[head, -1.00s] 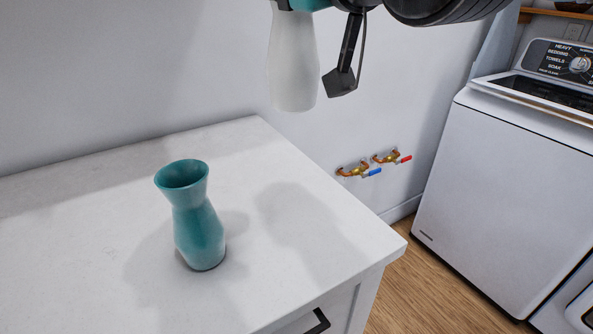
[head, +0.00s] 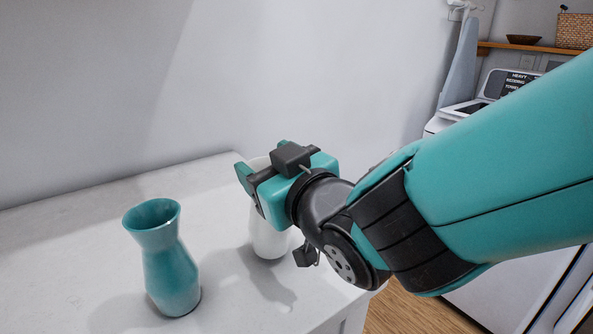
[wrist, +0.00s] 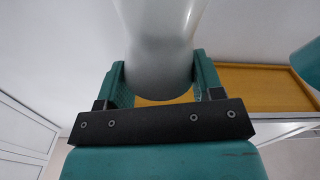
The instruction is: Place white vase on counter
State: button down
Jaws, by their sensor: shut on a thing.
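The white vase (head: 268,238) is upright over the counter (head: 215,225), partly hidden behind my gripper in the head view. Its base is at or just above the counter top; I cannot tell whether it touches. My gripper (head: 257,172) is shut on the white vase around its upper part. In the wrist view the vase (wrist: 160,40) sits between the two teal fingers (wrist: 160,82). The counter is white, and its right end is partly hidden by my arm.
A teal vase (head: 168,265) stands upright on the counter to the left of the white vase, with a gap between. The wall (head: 290,80) rises behind the counter. A white washer (head: 460,115) stands at the right, mostly behind my arm. The counter's back left is clear.

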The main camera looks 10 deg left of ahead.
jog(key=shift+f, duration=0.6)
jog(key=shift+c, duration=1.3)
grip_release()
jog(key=shift+s+d, duration=0.1)
jog(key=b+v, duration=0.4)
jog(key=v, duration=0.6)
jog(key=w+d+f+m+g+h, duration=0.1)
jog(key=d+f+m+g+h, duration=0.15)
jog(key=d+f+h, duration=0.35)
jog(key=w+d+f+m+g+h, duration=0.1)
jog(key=d+f+m+g+h, duration=0.2)
jog(key=d, duration=0.5)
jog(key=s+d+f+g, duration=0.1)
jog(key=s+d+g, duration=0.5)
jog(key=s, duration=0.4)
jog(key=shift+d+h, duration=0.3)
jog(key=shift+d, duration=0.2)
